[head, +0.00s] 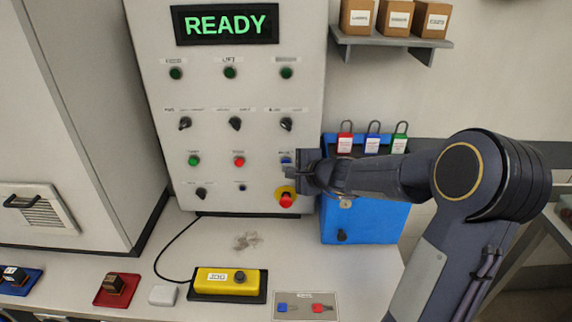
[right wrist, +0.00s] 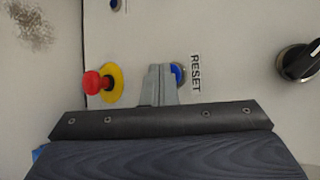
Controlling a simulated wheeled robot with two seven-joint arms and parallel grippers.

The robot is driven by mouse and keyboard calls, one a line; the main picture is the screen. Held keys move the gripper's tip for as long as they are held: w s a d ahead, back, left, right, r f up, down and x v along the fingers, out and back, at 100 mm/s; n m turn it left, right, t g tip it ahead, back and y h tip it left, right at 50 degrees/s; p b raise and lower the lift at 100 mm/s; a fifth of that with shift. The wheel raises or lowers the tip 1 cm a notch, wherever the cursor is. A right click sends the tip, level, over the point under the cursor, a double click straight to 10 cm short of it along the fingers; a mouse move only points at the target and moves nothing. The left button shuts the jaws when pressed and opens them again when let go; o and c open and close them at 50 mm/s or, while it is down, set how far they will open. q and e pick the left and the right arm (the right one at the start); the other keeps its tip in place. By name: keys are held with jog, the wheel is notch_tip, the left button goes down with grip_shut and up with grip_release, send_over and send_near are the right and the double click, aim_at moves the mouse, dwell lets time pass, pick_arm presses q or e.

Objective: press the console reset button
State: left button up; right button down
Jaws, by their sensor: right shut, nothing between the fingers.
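The console (head: 225,90) is a light grey panel with a display reading READY. The blue reset button (head: 286,160) is at its lower right, partly hidden by my right gripper (head: 288,172). In the right wrist view the blue button (right wrist: 178,74) shows beside the RESET label (right wrist: 196,74), half covered by the fingertips. My right gripper, also in the right wrist view (right wrist: 160,72), is shut and empty, its tips at or just in front of the button. I cannot tell whether they touch it. My left gripper is not in view.
A red emergency stop (head: 286,200) on a yellow ring sits just below the reset button. A blue lockout box (head: 365,225) with padlocks stands right of the console. A yellow jog pendant (head: 228,280) lies on the bench. Small boxes (head: 397,18) sit on a shelf.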

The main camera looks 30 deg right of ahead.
dwell(0.5)
jog(key=shift+s+a+b, duration=0.4)
jog(key=shift+s+b, duration=0.2)
jog(key=shift+s, duration=0.05)
jog(key=s+a, duration=0.1)
jog(key=s+b, duration=0.1)
jog(key=s, duration=0.1)
jog(key=s+a+b, duration=0.1)
jog(key=shift+s+a, duration=0.15)
jog(key=shift+a, duration=0.15)
dwell(0.6)
